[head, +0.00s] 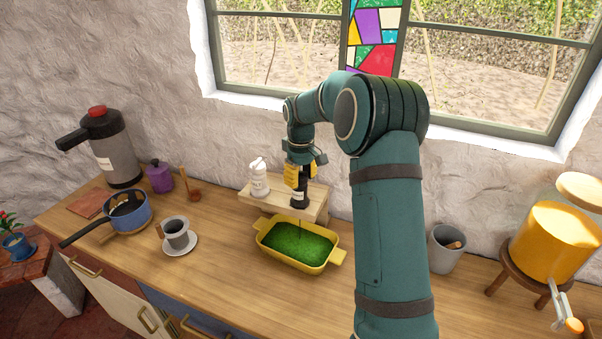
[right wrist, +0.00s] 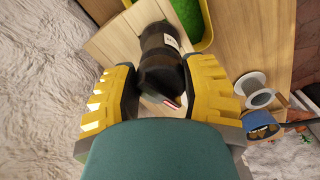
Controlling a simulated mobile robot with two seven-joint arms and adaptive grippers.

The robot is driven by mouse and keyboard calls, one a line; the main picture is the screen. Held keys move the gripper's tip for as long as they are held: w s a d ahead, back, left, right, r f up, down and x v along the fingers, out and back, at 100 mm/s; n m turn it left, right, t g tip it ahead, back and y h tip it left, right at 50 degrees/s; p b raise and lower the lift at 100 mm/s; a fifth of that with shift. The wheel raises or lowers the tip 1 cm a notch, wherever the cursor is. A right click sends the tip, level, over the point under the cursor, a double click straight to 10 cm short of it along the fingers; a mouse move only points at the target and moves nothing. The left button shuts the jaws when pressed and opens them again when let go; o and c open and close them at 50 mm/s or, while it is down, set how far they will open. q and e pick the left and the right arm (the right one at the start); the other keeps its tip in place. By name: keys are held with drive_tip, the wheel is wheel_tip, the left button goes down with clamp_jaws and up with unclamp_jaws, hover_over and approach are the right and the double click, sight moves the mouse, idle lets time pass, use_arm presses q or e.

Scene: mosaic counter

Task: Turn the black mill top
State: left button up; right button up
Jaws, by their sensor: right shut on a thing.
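The black mill (head: 300,196) stands upright on a small wooden stand (head: 266,205) at the back of the counter. My right gripper (head: 299,177) comes down on it from above, with its yellow fingers on either side of the mill top. In the right wrist view the black mill (right wrist: 160,58) lies between the two yellow fingers of the right gripper (right wrist: 163,90), which is shut on its top. A white mill (head: 259,178) with a pale top stands to the left on the same stand. My left gripper is in neither view.
A yellow dish (head: 262,249) with green filling sits just in front of the stand. A cup on a saucer (head: 180,246), a blue pan (head: 129,212) and a grey flask (head: 116,158) are to the left. A grey bin (head: 444,250) and a yellow dispenser (head: 550,240) are to the right.

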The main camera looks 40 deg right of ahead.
drive_tip(key=m+p, duration=0.1)
drive_tip(key=m, duration=0.4)
drive_tip(key=shift+a+m+p, duration=0.1)
drive_tip(key=shift+m+p, duration=0.2)
drive_tip(key=shift+p, duration=0.05)
drive_tip(key=shift+w+m+p, duration=0.1)
drive_tip(key=shift+m+p, duration=0.5)
drive_tip(key=shift+m, duration=1.5)
drive_tip(key=o, duration=1.2)
drive_tip(key=shift+r, duration=0.15)
wheel_tip(320, 180, up, 12)
